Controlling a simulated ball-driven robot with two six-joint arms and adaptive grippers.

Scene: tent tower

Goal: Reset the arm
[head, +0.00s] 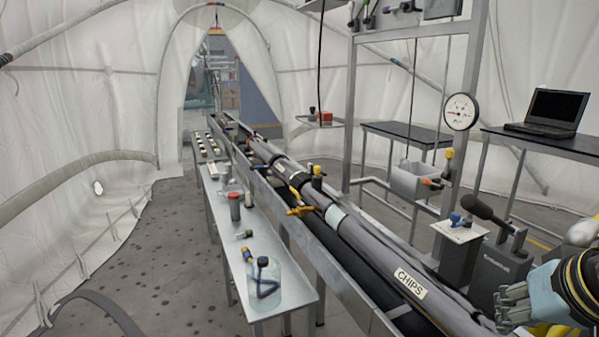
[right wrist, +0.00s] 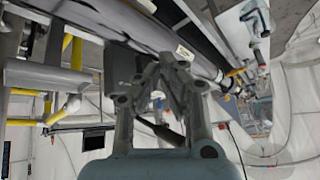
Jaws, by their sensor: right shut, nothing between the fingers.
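My right arm (head: 572,285) comes in from the right edge in the head view. Its gripper (head: 510,308) is at the lower right, beside the near end of the long grey pipe marked CHIPS (head: 395,267). The gripper is shut and empty. In the right wrist view the closed fingers (right wrist: 170,68) meet in front of the grey pipe, which runs behind them. My left gripper is not in view.
A metal side table (head: 235,262) carries a clear jug (head: 264,285) and a red-grey jar (head: 235,207). Dark boxes (head: 500,268) with a black lever stand near my right gripper. A laptop (head: 550,112) sits on a back table.

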